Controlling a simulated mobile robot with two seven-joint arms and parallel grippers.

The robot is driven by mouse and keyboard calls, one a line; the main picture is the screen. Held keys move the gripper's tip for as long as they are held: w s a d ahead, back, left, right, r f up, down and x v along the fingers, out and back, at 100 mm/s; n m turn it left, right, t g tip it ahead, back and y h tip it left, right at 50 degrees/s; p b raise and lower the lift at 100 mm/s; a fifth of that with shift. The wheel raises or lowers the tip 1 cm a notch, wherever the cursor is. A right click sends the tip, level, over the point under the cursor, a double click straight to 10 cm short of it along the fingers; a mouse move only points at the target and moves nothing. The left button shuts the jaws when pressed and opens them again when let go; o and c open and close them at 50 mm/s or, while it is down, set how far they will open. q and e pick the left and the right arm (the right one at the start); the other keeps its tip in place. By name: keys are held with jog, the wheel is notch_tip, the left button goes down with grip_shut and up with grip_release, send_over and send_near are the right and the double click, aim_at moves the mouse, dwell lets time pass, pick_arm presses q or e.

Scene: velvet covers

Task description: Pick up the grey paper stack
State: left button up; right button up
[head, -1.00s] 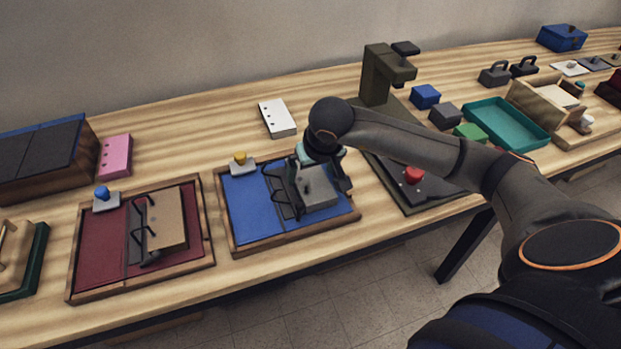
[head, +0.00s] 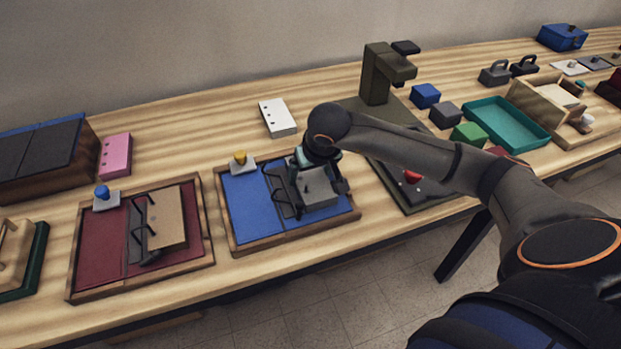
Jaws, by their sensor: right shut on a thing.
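The grey paper stack (head: 319,192) is in the right part of the blue velvet tray (head: 247,207), next to dark metal binder rings. My right gripper (head: 320,176) comes down over the stack from above. It is shut on the stack, with one finger showing at the stack's right side. The arm and wrist hide part of the stack's far edge. I cannot tell whether the stack touches the tray floor. My left gripper is out of view.
Left of it is a dark red tray (head: 95,244) with a tan stack (head: 166,217). Behind are a white punched stack (head: 277,117) and an olive press (head: 376,76). A teal tray (head: 507,123) lies to the right. Table between the trays and wall is mostly clear.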

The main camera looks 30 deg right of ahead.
jog(key=shift+c, duration=1)
jog(key=shift+r, duration=0.1)
